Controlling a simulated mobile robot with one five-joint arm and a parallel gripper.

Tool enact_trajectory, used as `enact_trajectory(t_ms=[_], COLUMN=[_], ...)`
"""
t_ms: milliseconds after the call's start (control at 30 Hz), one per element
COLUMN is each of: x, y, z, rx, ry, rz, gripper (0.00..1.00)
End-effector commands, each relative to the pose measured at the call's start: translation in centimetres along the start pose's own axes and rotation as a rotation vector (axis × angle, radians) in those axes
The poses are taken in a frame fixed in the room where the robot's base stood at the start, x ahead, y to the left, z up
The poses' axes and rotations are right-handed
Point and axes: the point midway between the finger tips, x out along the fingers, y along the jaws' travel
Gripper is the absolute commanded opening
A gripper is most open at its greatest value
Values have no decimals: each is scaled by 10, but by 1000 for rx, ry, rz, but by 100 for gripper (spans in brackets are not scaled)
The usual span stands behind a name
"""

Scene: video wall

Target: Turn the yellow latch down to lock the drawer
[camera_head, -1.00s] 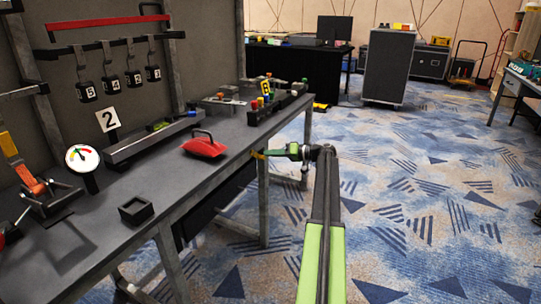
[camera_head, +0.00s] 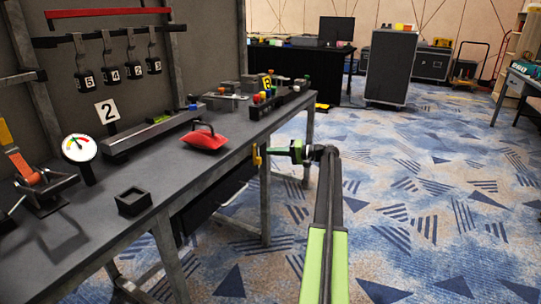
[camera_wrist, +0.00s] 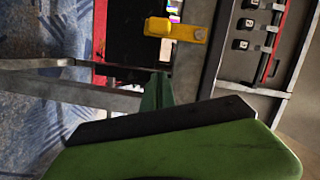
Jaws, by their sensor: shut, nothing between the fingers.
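The yellow latch (camera_head: 256,156) is at the table's front edge, standing out upright in the head view. The drawer (camera_head: 203,207) is a dark box under the tabletop, mostly in shadow. My gripper (camera_head: 270,150) is shut and empty, just right of the latch. In the wrist view its green fingers (camera_wrist: 157,92) are below the latch in the picture, with a visible gap.
On the table are a red padded object with a handle (camera_head: 204,140), a small black open box (camera_head: 134,201), a round gauge (camera_head: 79,148) and a number 2 sign (camera_head: 107,111). Numbered padlocks (camera_head: 109,74) hang behind. Carpeted floor (camera_head: 430,210) to the right is clear.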

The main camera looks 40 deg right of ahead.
Motion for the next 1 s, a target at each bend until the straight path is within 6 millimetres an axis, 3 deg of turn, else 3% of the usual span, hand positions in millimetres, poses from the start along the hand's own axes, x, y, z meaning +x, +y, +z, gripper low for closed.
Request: enact_trajectory(t_ms=[33, 200, 433, 600, 1000], x=[-4, -51, -91, -101, -101], y=[6, 8, 11, 12, 12], z=[-15, -8, -6, -6, -5], rx=[1, 1, 0, 0, 0], ry=[0, 3, 1, -1, -2], rz=[0, 1, 0, 0, -1], gripper=[0, 0, 0, 0, 0])
